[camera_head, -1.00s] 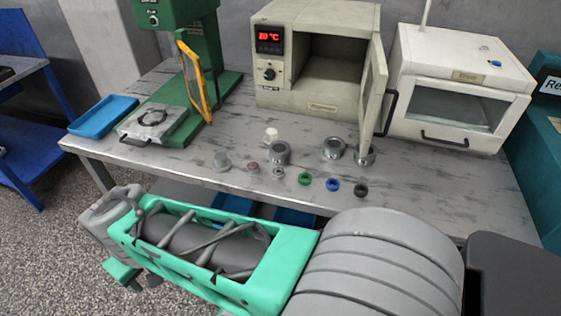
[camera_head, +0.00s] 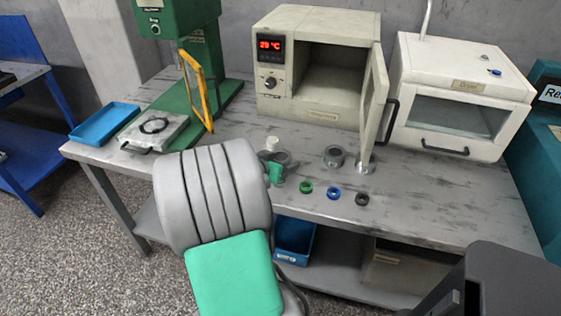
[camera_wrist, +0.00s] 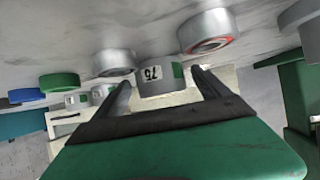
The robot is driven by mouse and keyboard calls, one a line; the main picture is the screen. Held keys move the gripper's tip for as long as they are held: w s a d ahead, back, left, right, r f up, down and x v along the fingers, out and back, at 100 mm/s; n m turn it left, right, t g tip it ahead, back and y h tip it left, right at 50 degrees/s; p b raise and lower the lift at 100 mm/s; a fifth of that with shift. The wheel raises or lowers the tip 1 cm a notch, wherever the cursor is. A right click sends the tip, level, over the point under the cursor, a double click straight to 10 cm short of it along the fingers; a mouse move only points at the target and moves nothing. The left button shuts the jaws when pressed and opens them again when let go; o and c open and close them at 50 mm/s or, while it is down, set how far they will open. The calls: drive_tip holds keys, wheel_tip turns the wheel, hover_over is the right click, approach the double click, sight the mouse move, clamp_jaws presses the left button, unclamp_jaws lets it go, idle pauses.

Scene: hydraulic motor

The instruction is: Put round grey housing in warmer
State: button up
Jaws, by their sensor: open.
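Round grey housings stand on the grey bench: one (camera_head: 334,156) in front of the warmer, one (camera_head: 365,166) at the open door's foot, and one (camera_head: 286,158) partly hidden by my arm. The warmer (camera_head: 320,114) is a cream oven with a lit red display; its door (camera_head: 374,105) stands open to the right and its chamber looks empty. In the wrist view my gripper (camera_wrist: 162,82) is open. A grey cylindrical part with a "75" label (camera_wrist: 152,74) shows between its fingers; I cannot tell whether they touch it.
Green (camera_head: 306,188), blue (camera_head: 333,193) and black (camera_head: 362,199) rings lie along the bench front. A cream piece (camera_head: 271,143) stands behind my gripper. A green press (camera_head: 190,60) and blue tray (camera_head: 104,124) are left; a white dryer (camera_head: 460,95) is right.

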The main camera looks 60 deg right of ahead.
drive_tip(key=shift+x, duration=0.75)
drive_tip(key=shift+c, duration=0.3)
clamp_jaws()
